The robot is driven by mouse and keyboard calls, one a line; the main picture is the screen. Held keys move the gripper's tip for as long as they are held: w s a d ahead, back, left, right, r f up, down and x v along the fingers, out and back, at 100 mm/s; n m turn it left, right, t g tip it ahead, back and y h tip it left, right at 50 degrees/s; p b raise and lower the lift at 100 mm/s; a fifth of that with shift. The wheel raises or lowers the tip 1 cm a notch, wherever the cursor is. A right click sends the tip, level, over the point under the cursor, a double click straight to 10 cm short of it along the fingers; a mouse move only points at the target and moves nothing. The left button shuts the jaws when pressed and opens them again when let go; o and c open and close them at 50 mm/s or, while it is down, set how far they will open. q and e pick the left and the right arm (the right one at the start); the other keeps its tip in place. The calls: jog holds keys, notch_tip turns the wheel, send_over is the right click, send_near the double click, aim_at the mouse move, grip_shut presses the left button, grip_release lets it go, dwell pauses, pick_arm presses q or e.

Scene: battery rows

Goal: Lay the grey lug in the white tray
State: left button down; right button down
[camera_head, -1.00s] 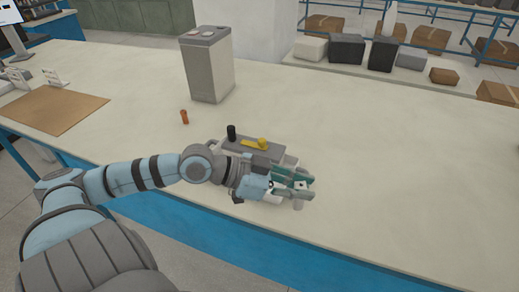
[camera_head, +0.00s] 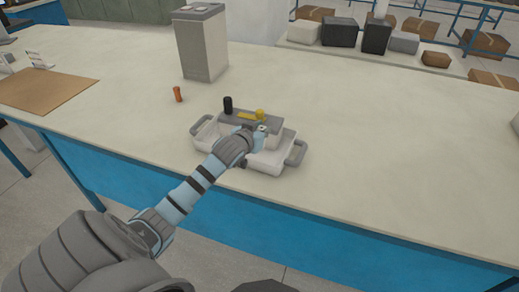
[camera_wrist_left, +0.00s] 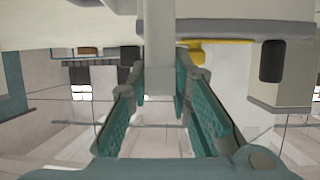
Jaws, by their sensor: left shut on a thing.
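The white tray (camera_head: 270,161) with grey handles sits on the bench in the head view. My left gripper (camera_head: 260,133) is over the tray's middle, seen from behind. In the left wrist view its teal fingers (camera_wrist_left: 158,88) are closed on a pale grey bar, which I take to be the grey lug (camera_wrist_left: 158,48). In the head view I cannot make the lug out behind my gripper and wrist. Whether it touches the tray is unclear. My right gripper is not in view.
A grey raised block (camera_head: 235,119) at the tray's back carries a black cylinder (camera_head: 228,105), a yellow strip (camera_head: 246,115) and a yellow knob (camera_head: 260,113). An orange cylinder (camera_head: 178,94) and a tall grey box (camera_head: 202,45) stand behind left. The bench to the right is clear.

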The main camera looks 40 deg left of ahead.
pick_arm(q)
jog(key=f+b, duration=0.1)
jog(key=f, duration=0.7)
jog(key=shift+w+b, duration=0.2)
jog(key=shift+b, duration=0.15)
jog(key=shift+r, duration=0.15)
jog(key=c, duration=1.5)
grip_release()
jog(key=shift+o, duration=0.2)
jog(key=shift+s+r, duration=0.1)
jog(key=shift+s, duration=0.15)
jog(key=p+v, duration=0.3)
jog(key=v, duration=0.8)
jog(key=shift+s, duration=0.2)
